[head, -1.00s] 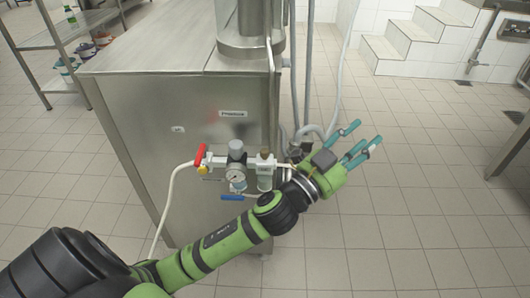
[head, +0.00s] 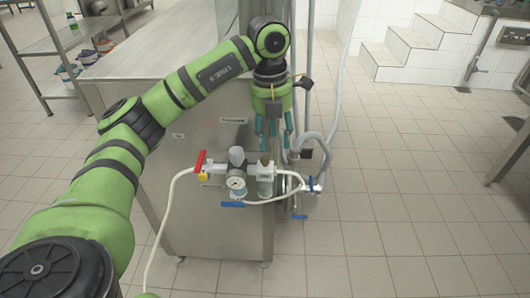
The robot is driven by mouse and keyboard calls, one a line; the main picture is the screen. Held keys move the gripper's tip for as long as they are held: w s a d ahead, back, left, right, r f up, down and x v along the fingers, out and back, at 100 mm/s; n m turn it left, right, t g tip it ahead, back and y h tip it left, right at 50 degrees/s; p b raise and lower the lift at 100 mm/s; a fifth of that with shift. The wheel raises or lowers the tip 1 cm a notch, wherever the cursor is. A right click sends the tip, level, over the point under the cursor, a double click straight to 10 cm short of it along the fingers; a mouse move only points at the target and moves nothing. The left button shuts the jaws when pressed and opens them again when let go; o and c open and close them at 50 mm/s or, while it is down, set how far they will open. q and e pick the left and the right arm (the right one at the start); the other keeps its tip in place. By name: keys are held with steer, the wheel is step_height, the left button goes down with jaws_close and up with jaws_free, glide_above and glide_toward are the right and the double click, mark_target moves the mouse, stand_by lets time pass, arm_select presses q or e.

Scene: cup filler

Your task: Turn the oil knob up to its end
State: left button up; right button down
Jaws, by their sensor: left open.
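The oil knob (head: 265,160) is the small brownish cap on top of the clear oil bowl (head: 265,185), on the air unit at the front of the steel machine. My left gripper (head: 274,133) hangs just above the knob with its teal fingers pointing down. It is open and empty, and apart from the knob. My right gripper is not in the head view.
Grey hoses (head: 325,150) run close on the right.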

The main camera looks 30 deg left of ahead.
mark_target(265, 157)
arm_select(q)
steer(key=shift+s+a+r+y, duration=0.1)
steer(key=shift+a+r+y, duration=0.05)
steer(key=shift+a, duration=0.35)
steer(key=shift+s+a+r+y, duration=0.1)
steer(key=shift+a+r+y, duration=0.05)
steer(key=shift+a, duration=0.3)
steer(key=shift+a+f+n, duration=0.2)
steer(key=shift+n, duration=0.1)
steer(key=shift+d+f+b, duration=0.1)
steer(key=shift+f+b, duration=0.5)
steer(key=shift+f, duration=2.6)
jaws_close()
